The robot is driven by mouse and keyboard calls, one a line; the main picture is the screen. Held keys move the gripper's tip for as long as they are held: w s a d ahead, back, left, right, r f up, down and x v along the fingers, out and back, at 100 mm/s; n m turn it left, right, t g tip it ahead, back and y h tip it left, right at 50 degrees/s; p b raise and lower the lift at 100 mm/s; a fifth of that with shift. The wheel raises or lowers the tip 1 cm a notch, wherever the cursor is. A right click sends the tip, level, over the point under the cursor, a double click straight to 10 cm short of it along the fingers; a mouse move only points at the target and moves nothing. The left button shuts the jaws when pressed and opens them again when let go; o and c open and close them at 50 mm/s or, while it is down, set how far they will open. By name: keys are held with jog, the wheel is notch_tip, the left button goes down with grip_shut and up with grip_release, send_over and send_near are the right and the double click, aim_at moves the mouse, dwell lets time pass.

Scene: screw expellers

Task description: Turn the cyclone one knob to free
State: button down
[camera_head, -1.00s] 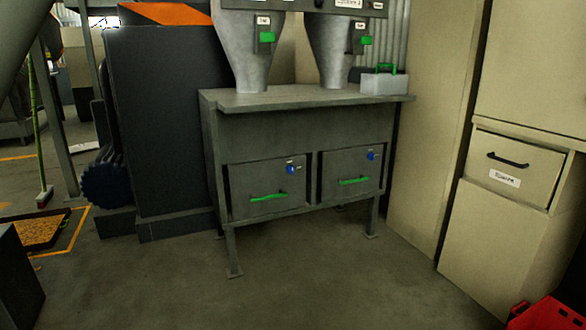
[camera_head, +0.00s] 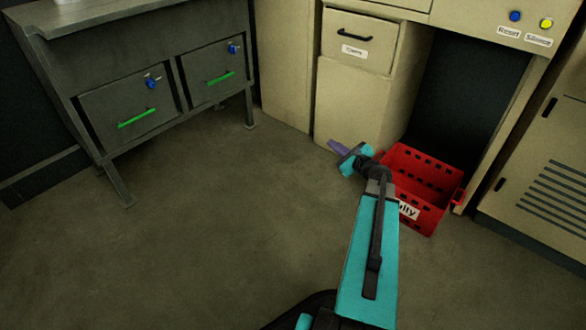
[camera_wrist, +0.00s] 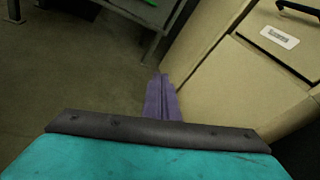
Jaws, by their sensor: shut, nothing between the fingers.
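Two grey drawers under the grey bench each carry a blue knob and a green handle in the head view. The left drawer's blue knob (camera_head: 151,83) and the right drawer's blue knob (camera_head: 233,48) sit near the upper right of their fronts. Which knob is cyclone one's cannot be read here. My gripper (camera_head: 335,146) is at the centre right, over the floor, well to the right of both knobs. Its purple fingers (camera_wrist: 162,100) are together and hold nothing. In the wrist view they point toward the floor between the bench leg and the beige cabinet.
A red crate (camera_head: 425,175) stands on the floor right of my gripper. A beige cabinet with a labelled drawer (camera_head: 360,42) stands behind. Blue and yellow buttons (camera_head: 515,16) are at the upper right. The floor (camera_head: 220,220) before the bench is clear.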

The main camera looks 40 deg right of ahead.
jog(key=s+d+r+m+h+p, duration=0.1)
jog(key=s+d+r+m+h, duration=0.2)
jog(key=d, duration=0.5)
jog(key=s+d+r+m+g+h+p, duration=0.1)
jog(key=s+d+r+m+h, duration=0.2)
jog(key=s+d+r, duration=0.3)
jog(key=s+d+r+m+h+p, duration=0.1)
jog(key=s+d+r+m+h, duration=0.2)
jog(key=s+d, duration=0.4)
jog(key=d+r+m, duration=0.1)
jog(key=d+r, duration=0.1)
jog(key=shift+s+d+m, duration=0.4)
